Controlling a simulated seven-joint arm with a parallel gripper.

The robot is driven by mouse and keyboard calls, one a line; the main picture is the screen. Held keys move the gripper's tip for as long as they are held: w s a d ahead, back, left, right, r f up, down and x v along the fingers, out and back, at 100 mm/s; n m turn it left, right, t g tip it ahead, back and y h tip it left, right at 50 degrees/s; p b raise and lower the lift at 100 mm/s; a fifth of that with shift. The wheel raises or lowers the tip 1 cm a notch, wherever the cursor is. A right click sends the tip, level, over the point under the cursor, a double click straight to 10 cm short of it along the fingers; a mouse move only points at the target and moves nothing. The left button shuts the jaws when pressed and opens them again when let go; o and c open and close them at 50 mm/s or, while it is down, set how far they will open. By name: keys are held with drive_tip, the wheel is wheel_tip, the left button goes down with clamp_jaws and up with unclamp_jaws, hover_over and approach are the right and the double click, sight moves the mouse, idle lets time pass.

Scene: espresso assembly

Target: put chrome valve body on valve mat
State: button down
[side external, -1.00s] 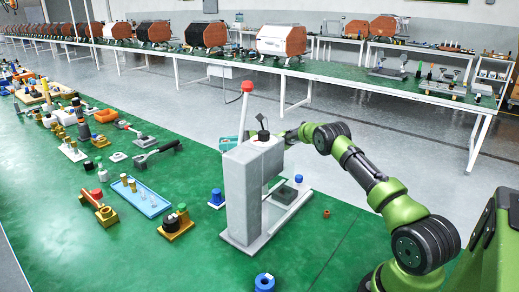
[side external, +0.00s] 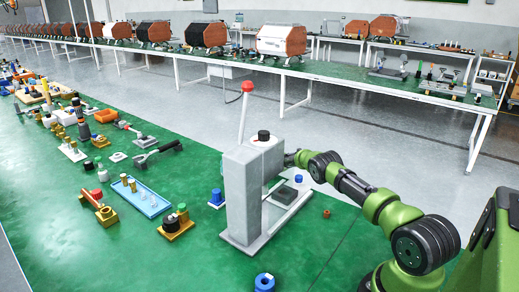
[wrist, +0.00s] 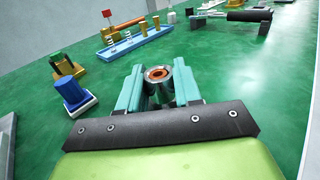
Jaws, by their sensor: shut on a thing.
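The chrome valve body (wrist: 158,73), a short shiny ring-topped cylinder with a copper-orange inside, is between the two teal fingers of my gripper (wrist: 158,88) in the wrist view. The gripper is shut on it, with green bench top beyond. The valve body's lower part is hidden by the fingers. In the side view the gripper and valve body are hidden behind the grey machine. I cannot pick out the valve mat for certain; a small white square pad (side external: 118,157) lies on the bench farther back in the side view.
The grey machine (side external: 240,195) with a red-knobbed lever stands beside my arm. A blue part on a white base (wrist: 74,93), a brass stand (wrist: 66,68) and a blue tray with brass posts (wrist: 118,50) are to the left in the wrist view.

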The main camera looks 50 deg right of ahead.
drive_tip(key=shift+f, duration=0.1)
drive_tip(key=c, duration=0.8)
unclamp_jaws()
drive_tip(key=shift+f, duration=0.1)
drive_tip(key=shift+s+d+r, duration=0.15)
drive_tip(key=shift+d+r, duration=0.05)
drive_tip(key=v, duration=1.1)
drive_tip(key=shift+s+d, duration=0.15)
drive_tip(key=shift+s, duration=0.05)
